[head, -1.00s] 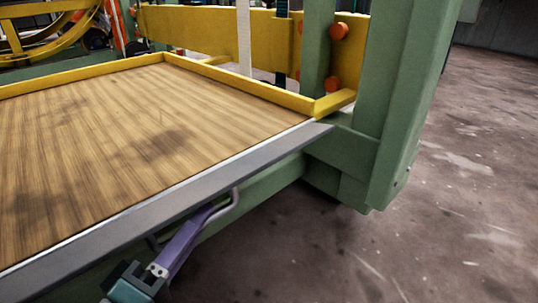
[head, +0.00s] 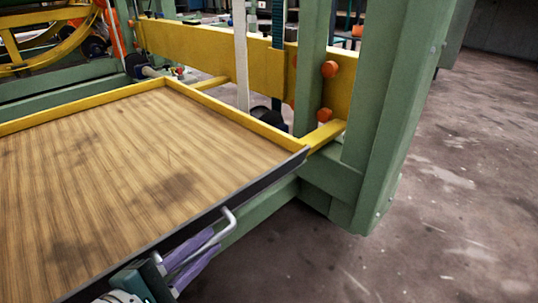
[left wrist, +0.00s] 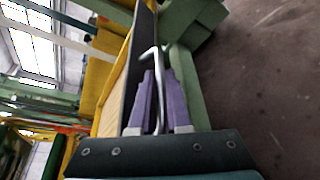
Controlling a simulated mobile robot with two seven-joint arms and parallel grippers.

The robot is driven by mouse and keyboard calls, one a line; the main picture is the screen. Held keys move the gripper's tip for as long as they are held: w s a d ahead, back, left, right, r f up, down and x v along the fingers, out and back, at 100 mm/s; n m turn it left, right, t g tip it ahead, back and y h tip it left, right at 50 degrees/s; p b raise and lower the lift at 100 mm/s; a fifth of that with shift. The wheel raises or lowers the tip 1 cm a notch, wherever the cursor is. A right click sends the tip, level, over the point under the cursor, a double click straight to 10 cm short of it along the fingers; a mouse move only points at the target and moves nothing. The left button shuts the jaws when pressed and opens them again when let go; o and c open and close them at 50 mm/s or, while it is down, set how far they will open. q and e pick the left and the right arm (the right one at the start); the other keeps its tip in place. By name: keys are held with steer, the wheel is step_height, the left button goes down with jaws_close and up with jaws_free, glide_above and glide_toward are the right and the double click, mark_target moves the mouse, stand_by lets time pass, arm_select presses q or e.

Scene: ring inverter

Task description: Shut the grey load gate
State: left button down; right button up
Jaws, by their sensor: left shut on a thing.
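The grey load gate (head: 258,190) is a long dark strip along the front edge of the wooden deck (head: 130,160). It stands steeply, its outer face showing, with its top edge near the deck's rim. A bent metal handle (head: 230,218) sticks out from that face. My left gripper (head: 208,243) has purple fingers and is shut on the handle. In the left wrist view, the handle rod (left wrist: 155,56) runs between the two fingers (left wrist: 161,98), with the gate (left wrist: 142,62) just beyond. My right gripper is not in view.
A yellow rim (head: 230,116) borders the deck's back and right sides. A green post (head: 385,110) stands at the gate's right end. A yellow beam (head: 215,58) with orange knobs (head: 329,69) lies behind. The floor (head: 450,200) at right is clear.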

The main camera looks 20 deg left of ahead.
arm_select(q)
steer(key=n, duration=0.1)
steer(key=a+r+n+g+h+p, duration=0.1)
steer(key=shift+w+r+n, duration=0.25)
steer(key=shift+r+n, duration=0.05)
steer(key=shift+n, duration=0.1)
steer(key=shift+a, duration=0.1)
stand_by(0.5)
steer(key=c, duration=1.2)
jaws_free()
steer(key=shift+o, duration=0.2)
